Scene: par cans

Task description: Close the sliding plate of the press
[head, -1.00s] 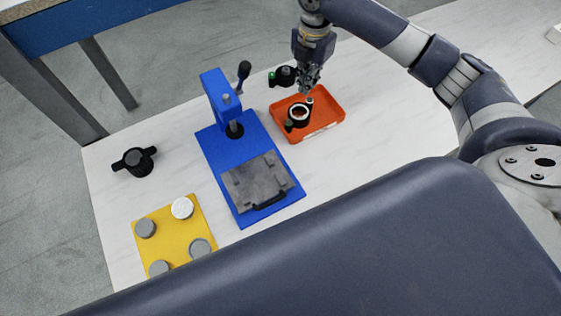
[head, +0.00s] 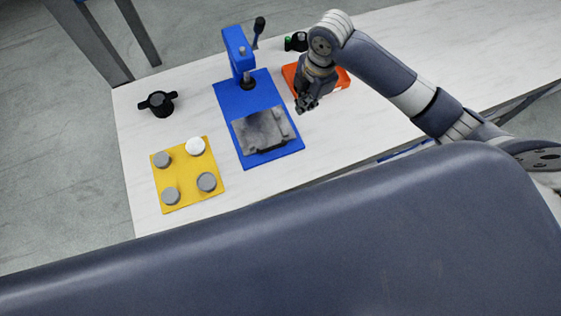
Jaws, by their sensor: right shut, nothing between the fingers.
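The blue press (head: 229,94) stands in the middle of the white table, with its upright column and black lever at the back. Its grey sliding plate (head: 262,130) lies on the front part of the blue base, out in front of the press head. A dark handle shows at the plate's front edge. My right gripper (head: 306,104) is shut and empty, to the right of the press, above the table near the front of the orange tray. It is apart from the plate. My left gripper is not in view.
The orange tray (head: 343,78) is partly hidden behind my right arm. A black part with a green spot (head: 297,42) stands behind it. A black two-handled part (head: 160,103) and a yellow board (head: 187,181) with several round pucks are at left. The table right of the plate is clear.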

